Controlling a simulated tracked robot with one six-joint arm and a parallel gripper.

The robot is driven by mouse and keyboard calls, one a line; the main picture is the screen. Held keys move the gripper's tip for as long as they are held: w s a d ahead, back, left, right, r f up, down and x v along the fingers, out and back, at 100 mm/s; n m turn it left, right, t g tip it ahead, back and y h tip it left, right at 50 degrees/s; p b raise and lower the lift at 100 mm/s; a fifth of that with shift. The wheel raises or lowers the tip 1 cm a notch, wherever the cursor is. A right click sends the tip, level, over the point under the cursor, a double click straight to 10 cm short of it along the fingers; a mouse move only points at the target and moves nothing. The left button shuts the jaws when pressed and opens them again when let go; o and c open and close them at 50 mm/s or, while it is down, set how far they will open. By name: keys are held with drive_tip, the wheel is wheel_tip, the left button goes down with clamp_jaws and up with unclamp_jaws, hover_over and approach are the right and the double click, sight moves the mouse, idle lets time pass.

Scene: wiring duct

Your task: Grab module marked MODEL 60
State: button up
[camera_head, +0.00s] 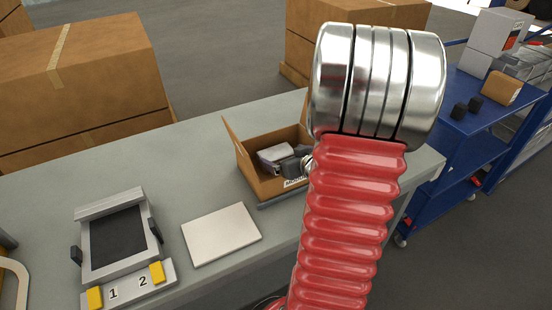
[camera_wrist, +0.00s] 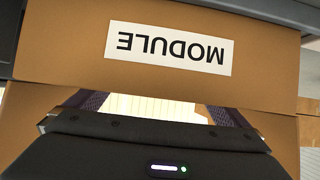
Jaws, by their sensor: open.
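An open cardboard box (camera_head: 262,186) stands on the grey bench in the head view, its flaps up. A white label reading MODULE is on its wall; it shows upside down in the wrist view (camera_wrist: 169,49). No marking MODEL 60 is readable in either view. Grey shapes show in the box in the head view; I cannot tell whether they are modules or parts of my wrist. My gripper (camera_wrist: 155,107) is open in the wrist view, its dark fingers apart near the labelled cardboard wall. A pale, bright patch shows between them; I cannot tell what it is.
A white flat plate (camera_head: 222,235) and a grey fixture (camera_head: 120,235) with a dark panel and yellow blocks numbered 1 and 2 lie left of the box. My red arm covers the bench's right part. A blue cart (camera_head: 470,110) stands at the right.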

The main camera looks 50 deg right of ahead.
sight(277, 152)
drive_tip(key=shift+x, duration=1.9)
drive_tip(key=shift+c, duration=0.5)
drive_tip(key=c, duration=1)
drive_tip(key=shift+r, duration=0.1)
wheel_tip(277, 152, up, 10)
